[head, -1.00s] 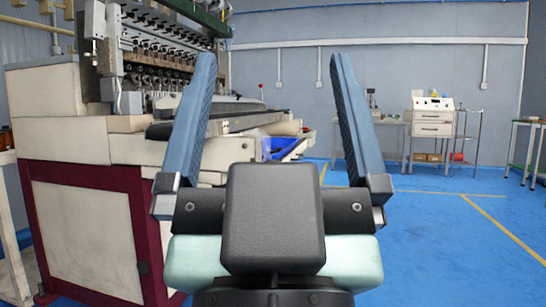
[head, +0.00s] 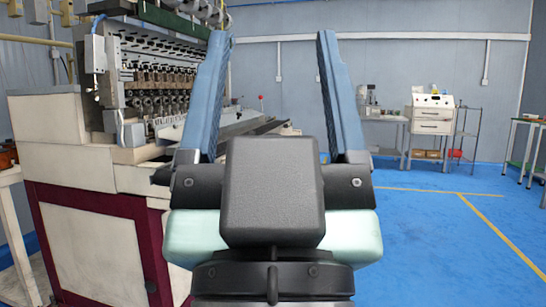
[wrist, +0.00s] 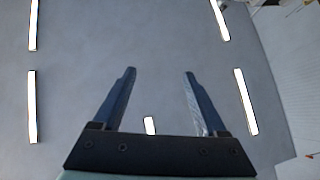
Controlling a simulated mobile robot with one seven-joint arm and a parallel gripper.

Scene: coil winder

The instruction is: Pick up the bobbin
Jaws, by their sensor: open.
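My gripper (head: 272,95) is raised in the middle of the head view, its two blue fingers pointing up and wide apart with nothing between them. In the wrist view my gripper (wrist: 160,75) is also open and empty, facing the ceiling and its lights. The coil winder (head: 115,185) stands at the left of the head view, with a row of metal spindles along its upper part. I cannot make out a bobbin for certain in either view; my gripper hides part of the machine's right end.
A white drawer cabinet (head: 432,128) and a wire shelf (head: 465,130) stand by the far wall. A green-topped table (head: 525,122) is at the far right. A pale table (head: 10,178) is at the left edge. Blue floor (head: 430,240) at the right is clear.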

